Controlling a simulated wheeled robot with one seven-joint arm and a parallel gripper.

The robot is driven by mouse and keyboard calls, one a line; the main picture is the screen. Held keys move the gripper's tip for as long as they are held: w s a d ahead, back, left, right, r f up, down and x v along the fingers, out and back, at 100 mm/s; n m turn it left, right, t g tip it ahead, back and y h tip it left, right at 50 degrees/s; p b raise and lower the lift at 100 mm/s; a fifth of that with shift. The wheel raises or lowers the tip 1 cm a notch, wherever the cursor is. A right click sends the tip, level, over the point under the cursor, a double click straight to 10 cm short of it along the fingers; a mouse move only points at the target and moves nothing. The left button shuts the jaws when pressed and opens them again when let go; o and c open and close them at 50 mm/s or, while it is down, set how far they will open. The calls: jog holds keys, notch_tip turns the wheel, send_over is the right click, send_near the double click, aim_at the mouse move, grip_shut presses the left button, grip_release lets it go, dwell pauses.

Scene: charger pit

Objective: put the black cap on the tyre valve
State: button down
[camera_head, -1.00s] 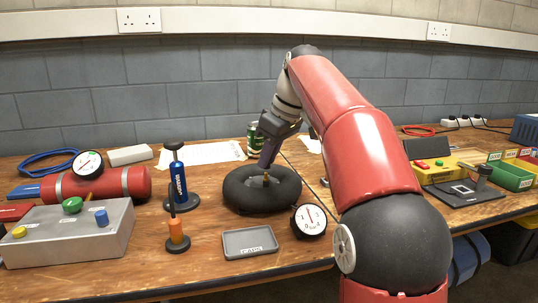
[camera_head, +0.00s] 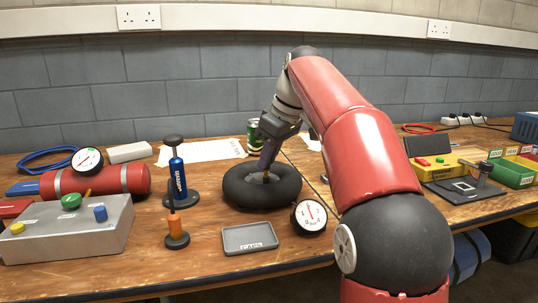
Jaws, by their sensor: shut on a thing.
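The black tyre (camera_head: 240,195) lies flat on the wooden bench, with its brass valve (camera_head: 266,178) standing up near the middle. My gripper (camera_head: 266,168) points down over the tyre from the upper right, its fingertips right at the valve top. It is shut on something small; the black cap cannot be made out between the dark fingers. I cannot tell whether the cap touches the valve. The grey tray marked CAPS (camera_head: 250,238) lies in front of the tyre and looks empty.
A round gauge (camera_head: 309,216) stands right of the tray. A blue pump (camera_head: 178,180) and an orange-handled tool (camera_head: 175,230) stand left of the tyre. A green can (camera_head: 252,136) is behind. A grey button box (camera_head: 70,230) and red cylinder (camera_head: 110,180) are at left.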

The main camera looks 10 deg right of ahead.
jog(key=shift+f+b, duration=0.6)
jog(key=shift+f, duration=0.25)
jog(key=c, duration=1.3)
grip_release()
jog(key=p+v, duration=0.2)
jog(key=v, duration=0.6)
jog(key=shift+p, duration=0.4)
jog(key=shift+a, duration=0.1)
